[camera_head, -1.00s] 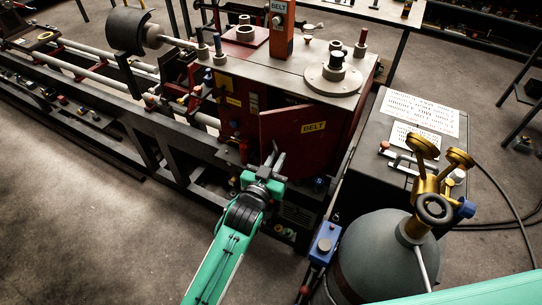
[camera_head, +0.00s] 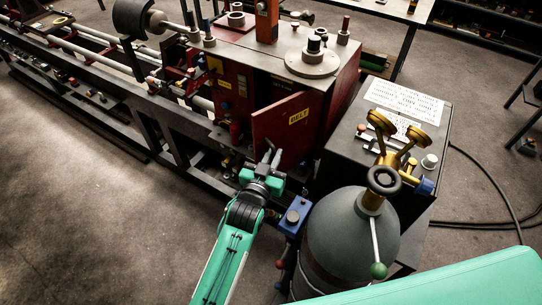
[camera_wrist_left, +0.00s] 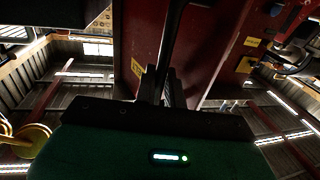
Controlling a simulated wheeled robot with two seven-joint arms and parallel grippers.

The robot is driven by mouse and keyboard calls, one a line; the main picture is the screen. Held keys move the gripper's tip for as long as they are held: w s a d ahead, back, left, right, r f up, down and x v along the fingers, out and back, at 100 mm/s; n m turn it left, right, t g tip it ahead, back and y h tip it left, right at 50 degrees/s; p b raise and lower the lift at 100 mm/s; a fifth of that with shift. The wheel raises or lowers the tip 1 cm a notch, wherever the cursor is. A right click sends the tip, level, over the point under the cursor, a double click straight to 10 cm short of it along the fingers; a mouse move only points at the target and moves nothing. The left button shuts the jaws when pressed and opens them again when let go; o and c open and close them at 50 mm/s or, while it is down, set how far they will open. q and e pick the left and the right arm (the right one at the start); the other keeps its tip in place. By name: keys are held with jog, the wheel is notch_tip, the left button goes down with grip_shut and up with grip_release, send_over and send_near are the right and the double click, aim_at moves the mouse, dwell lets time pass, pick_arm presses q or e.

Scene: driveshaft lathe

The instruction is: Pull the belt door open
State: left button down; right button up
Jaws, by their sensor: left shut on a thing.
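The belt door (camera_head: 285,129) is a dark red panel with a yellow BELT label, on the front of the red machine housing. It stands ajar, with its left edge swung out from the housing and a dark gap behind it. The exact contact is hard to see. My right gripper is out of view.
A grey gas cylinder (camera_head: 350,240) with gold gauges stands right of my left arm. A blue box (camera_head: 294,215) is beside it. A grey cabinet (camera_head: 440,130) is at the right. Open floor (camera_head: 90,220) lies at the left.

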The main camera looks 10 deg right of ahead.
pick_arm(q)
jog(key=shift+r, duration=0.15)
jog(key=c, duration=1.6)
grip_release()
jog(key=shift+d, duration=0.15)
jog(key=shift+c, duration=0.2)
jog(key=b+v, duration=0.4)
jog(key=v, duration=0.9)
jog(key=shift+s+a, duration=0.2)
jog(key=shift+s, duration=0.1)
